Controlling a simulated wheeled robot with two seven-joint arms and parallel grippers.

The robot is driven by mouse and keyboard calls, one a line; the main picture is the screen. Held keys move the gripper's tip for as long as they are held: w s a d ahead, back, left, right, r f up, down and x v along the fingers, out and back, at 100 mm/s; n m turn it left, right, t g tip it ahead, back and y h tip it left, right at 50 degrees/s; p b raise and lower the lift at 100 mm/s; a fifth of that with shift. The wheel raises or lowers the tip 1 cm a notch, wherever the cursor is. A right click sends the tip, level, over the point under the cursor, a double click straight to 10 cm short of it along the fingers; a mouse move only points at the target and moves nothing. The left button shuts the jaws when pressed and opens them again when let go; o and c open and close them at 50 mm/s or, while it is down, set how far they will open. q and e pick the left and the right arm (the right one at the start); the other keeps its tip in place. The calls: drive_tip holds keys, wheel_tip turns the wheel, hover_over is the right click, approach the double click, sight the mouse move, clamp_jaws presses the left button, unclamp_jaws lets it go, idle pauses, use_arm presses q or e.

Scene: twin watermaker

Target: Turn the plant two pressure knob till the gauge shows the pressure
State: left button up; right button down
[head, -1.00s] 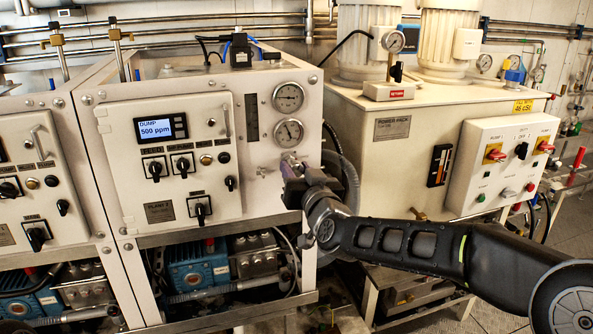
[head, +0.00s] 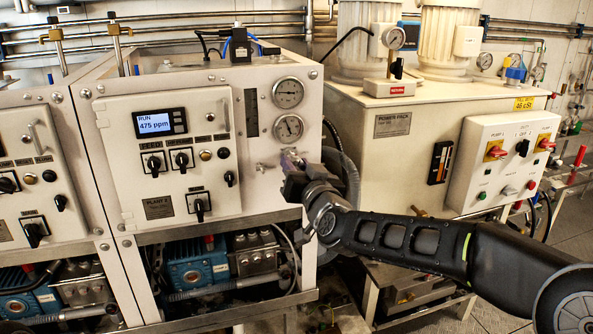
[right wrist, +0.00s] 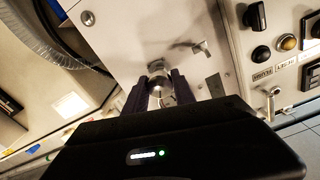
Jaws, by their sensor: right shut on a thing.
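The plant two panel (head: 159,208) is cream, with a display (head: 155,123) reading RUN 475 ppm. Two round pressure gauges, an upper one (head: 288,93) and a lower one (head: 289,128), are at the panel's right; their figures are too small to read. My right gripper (head: 292,168) is below the lower gauge. It is shut on the pressure knob, which is mostly hidden by the gripper in the head view. In the right wrist view the metallic knob (right wrist: 157,68) sits between the two dark fingers. My left gripper is not in view.
A small valve handle (head: 263,167) sticks out left of my right gripper; it also shows in the right wrist view (right wrist: 202,47). A grey hose (head: 345,170) curves close at the right. The power pack (head: 392,124) stands beyond it.

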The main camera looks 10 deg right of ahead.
drive_tip(key=m+b, duration=0.2)
drive_tip(key=b, duration=0.1)
drive_tip(key=shift+f+m, duration=0.25)
drive_tip(key=shift+m, duration=0.15)
drive_tip(key=shift+r+m+b, duration=0.15)
drive_tip(key=shift+m+b, duration=1.1)
drive_tip(key=shift+m, duration=0.55)
drive_tip(key=c, duration=1)
unclamp_jaws()
drive_tip(key=shift+c, duration=0.2)
drive_tip(key=shift+r, duration=0.1)
drive_tip(key=shift+s, duration=0.15)
drive_tip(key=s+b, duration=0.1)
drive_tip(key=s, duration=0.6)
drive_tip(key=shift+s+d, duration=0.25)
